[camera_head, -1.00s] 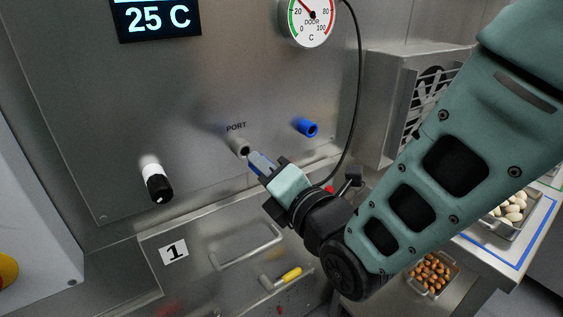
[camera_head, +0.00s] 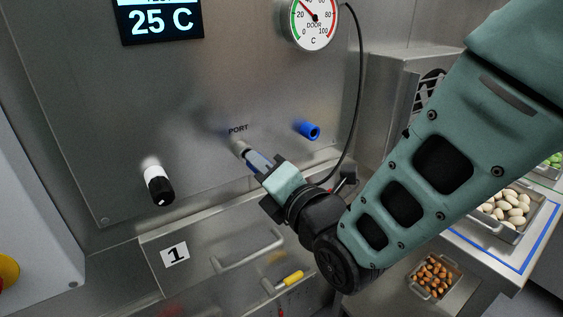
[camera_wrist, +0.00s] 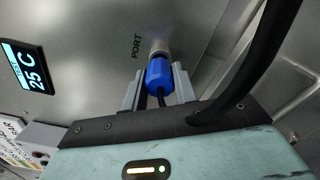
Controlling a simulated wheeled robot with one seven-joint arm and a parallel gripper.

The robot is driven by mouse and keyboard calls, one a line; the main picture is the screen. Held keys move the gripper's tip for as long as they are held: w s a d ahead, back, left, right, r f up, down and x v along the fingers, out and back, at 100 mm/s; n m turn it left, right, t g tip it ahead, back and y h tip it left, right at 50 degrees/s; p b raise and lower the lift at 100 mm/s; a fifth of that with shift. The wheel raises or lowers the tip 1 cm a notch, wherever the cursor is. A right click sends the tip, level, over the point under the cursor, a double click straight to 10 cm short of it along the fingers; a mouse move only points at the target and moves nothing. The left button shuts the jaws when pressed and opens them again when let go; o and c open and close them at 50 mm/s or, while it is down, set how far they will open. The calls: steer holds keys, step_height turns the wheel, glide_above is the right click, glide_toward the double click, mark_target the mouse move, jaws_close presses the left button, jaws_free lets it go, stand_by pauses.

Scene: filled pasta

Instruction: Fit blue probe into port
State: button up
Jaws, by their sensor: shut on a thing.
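The blue probe (camera_wrist: 159,76) is between the fingers of my gripper (camera_wrist: 157,88) in the wrist view, and a dark cable runs back from it. My gripper (camera_head: 258,162) is shut on the probe and points at the steel panel in the head view. The port (camera_wrist: 159,47) is a pale round fitting under the PORT label, directly in front of the probe; it also shows in the head view (camera_head: 239,147). The probe's front end meets or overlaps the port's mouth. I cannot tell how deep it sits.
A blue fitting (camera_head: 307,130) sticks out of the panel right of the port, and a black-and-white knob (camera_head: 158,184) sits lower left. A drawer handle (camera_head: 248,252) and a yellow-handled tool (camera_head: 289,279) are below. Food trays stand at right (camera_head: 433,277).

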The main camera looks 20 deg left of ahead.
steer(key=shift+b+x, duration=0.3)
steer(key=shift+x, duration=0.75)
stand_by(0.9)
steer(key=o, duration=1.3)
steer(key=b+v, duration=0.1)
steer(key=v, duration=0.6)
steer(key=shift+b, duration=0.3)
stand_by(0.3)
